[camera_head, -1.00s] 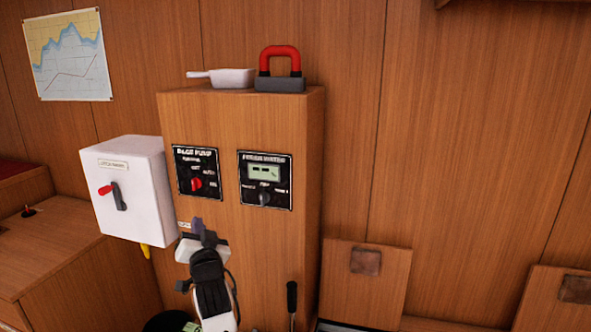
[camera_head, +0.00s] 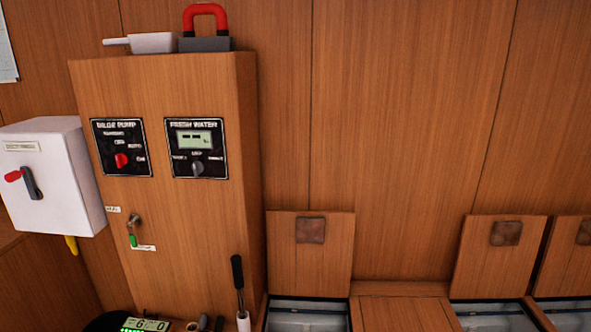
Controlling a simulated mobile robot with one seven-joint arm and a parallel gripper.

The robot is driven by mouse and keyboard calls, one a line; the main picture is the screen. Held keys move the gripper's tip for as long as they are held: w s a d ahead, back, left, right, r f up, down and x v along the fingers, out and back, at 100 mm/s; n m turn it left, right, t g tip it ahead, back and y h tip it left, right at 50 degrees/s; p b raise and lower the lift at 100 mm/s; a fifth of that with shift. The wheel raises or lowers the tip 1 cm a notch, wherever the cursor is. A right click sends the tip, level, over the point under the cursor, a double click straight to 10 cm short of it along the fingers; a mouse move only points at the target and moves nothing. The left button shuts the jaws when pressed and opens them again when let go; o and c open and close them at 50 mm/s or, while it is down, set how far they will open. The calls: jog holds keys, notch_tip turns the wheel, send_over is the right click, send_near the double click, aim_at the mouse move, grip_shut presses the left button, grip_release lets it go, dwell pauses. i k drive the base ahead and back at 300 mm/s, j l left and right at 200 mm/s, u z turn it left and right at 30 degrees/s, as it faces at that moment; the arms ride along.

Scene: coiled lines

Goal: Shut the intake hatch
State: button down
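Several wooden lids stand raised against the wall at the lower right, each with a brown pull patch. The left lid (camera_head: 310,268) stands beside the wooden cabinet. The middle lid (camera_head: 490,275) and the right lid (camera_head: 566,280), cut by the picture edge, stand further right. Below them are pale-rimmed openings, partly cut off by the bottom edge: a left opening (camera_head: 305,322) and a middle opening (camera_head: 485,320). No label shows which one is the intake hatch. My gripper is out of view.
The cabinet (camera_head: 185,260) carries a bilge pump panel (camera_head: 121,146), a fresh water panel (camera_head: 197,148) and a key with a green tag (camera_head: 133,232). A white switch box (camera_head: 60,180) is at left. A black-handled tool (camera_head: 238,280) stands beside the left lid.

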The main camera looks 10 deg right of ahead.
aim_at(309, 253)
jog(key=z, duration=1.55)
jog(key=i+j+u, duration=0.3)
jog(key=i, duration=0.15)
jog(key=i+u, duration=0.35)
jog(key=i, duration=0.15)
